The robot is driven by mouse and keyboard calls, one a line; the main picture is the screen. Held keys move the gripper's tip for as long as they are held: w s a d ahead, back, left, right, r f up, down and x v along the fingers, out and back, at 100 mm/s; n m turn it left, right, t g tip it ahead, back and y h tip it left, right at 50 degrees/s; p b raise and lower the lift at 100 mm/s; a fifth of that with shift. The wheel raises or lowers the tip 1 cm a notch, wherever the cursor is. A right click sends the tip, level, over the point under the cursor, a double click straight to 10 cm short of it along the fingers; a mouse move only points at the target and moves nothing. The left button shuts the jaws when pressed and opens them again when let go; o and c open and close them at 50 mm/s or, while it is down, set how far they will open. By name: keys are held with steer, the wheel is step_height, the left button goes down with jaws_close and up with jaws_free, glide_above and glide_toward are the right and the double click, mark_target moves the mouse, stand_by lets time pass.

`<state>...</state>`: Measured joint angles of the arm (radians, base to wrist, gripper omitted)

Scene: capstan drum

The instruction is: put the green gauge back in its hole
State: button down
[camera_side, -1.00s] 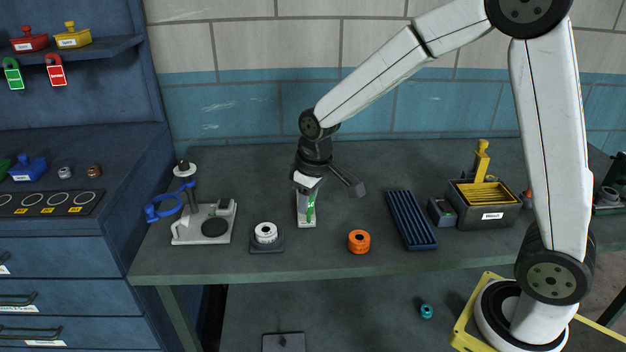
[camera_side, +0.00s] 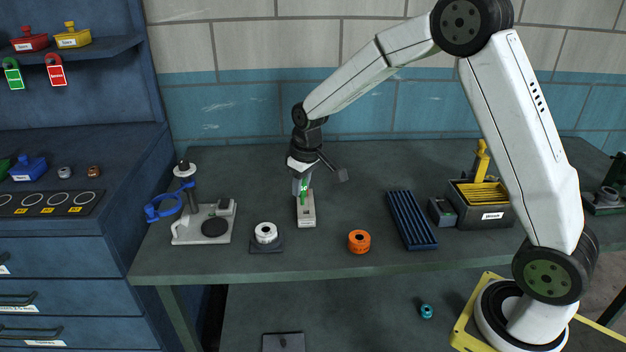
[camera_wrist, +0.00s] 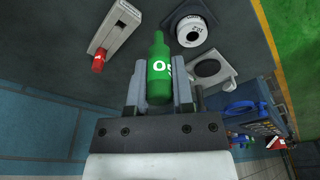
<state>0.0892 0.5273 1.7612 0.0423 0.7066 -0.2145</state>
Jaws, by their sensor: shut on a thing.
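The green gauge (camera_wrist: 158,68), a bottle-like green plug with white lettering, is between my gripper's fingers (camera_wrist: 158,85) in the wrist view. My gripper (camera_side: 303,180) is shut on it. In the side view the green gauge (camera_side: 304,185) hangs below the fingers, over the far part of a pale grey block (camera_side: 307,214). In the wrist view this block (camera_wrist: 117,28) lies left of the gauge, apart from it in the picture. A red gauge (camera_wrist: 98,62) stands at one end of it. A dark spot shows near its other end; I cannot tell its depth.
A white ring on a dark base (camera_side: 266,234) sits left of the block, with a blue-clamped stand (camera_side: 204,222) farther left. An orange ring (camera_side: 359,241) and a ribbed blue tray (camera_side: 411,220) are to the right. Bench space around the block is clear.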

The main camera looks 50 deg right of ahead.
steer(key=w+d+f+m, duration=0.1)
steer(key=w+d+f, duration=0.2)
steer(key=w+d, duration=0.2)
steer(key=shift+d, duration=0.9)
steer(key=shift+f, duration=0.2)
steer(key=shift+f, duration=1.45)
steer(key=shift+f, duration=2.4)
stand_by(2.6)
